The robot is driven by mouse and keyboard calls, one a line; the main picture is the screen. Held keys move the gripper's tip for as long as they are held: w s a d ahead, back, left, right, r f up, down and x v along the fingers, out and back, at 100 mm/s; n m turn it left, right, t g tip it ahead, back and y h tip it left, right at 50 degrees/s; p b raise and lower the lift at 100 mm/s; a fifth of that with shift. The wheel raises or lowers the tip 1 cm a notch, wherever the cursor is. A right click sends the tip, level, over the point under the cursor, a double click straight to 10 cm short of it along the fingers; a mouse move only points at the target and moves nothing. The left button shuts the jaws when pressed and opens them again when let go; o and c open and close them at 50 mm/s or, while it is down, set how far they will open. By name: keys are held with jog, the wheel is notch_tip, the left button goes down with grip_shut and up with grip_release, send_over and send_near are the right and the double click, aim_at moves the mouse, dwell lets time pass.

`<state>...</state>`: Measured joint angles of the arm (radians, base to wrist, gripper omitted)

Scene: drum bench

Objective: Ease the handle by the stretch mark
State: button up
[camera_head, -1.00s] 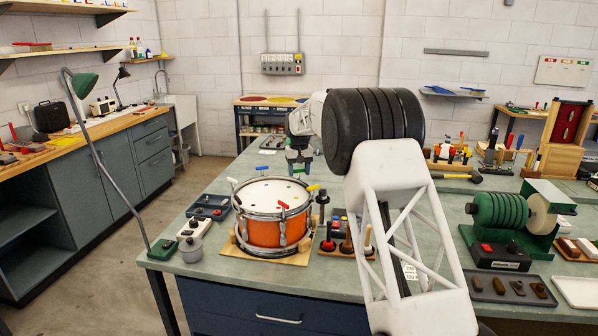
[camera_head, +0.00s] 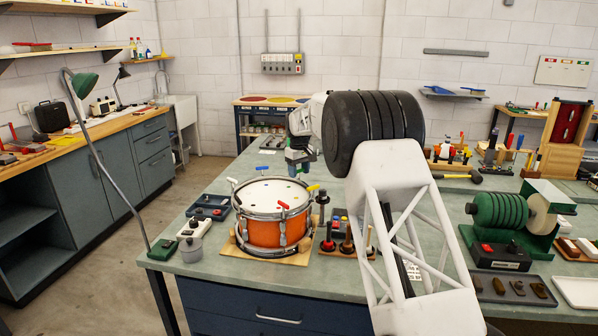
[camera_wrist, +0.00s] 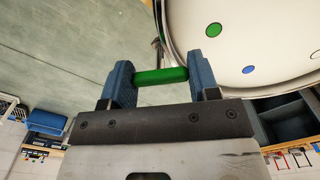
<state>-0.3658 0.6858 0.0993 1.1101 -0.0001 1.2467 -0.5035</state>
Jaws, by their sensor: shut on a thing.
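The orange drum (camera_head: 268,232) with a white head and grey hoop stands on a wooden board on the bench. T-handles in blue (camera_head: 265,167), red (camera_head: 283,205) and yellow (camera_head: 313,187) stand around its hoop. My gripper (camera_head: 299,163) is at the far right side of the drum, partly blocked by my own arm. In the wrist view, a green handle (camera_wrist: 162,76) lies crosswise between the two blue-grey fingers, which are shut on its ends, beside the hoop. A green dot (camera_wrist: 213,30) and a blue dot (camera_wrist: 249,71) mark the drum head. I cannot identify a stretch mark.
A blue tray (camera_head: 208,207) and a small grey pot (camera_head: 190,249) stand left of the drum. A green roller machine (camera_head: 500,211) is further right.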

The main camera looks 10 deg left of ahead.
jog(key=o, duration=0.9)
jog(key=shift+r, duration=0.1)
jog(key=shift+r, duration=3.85)
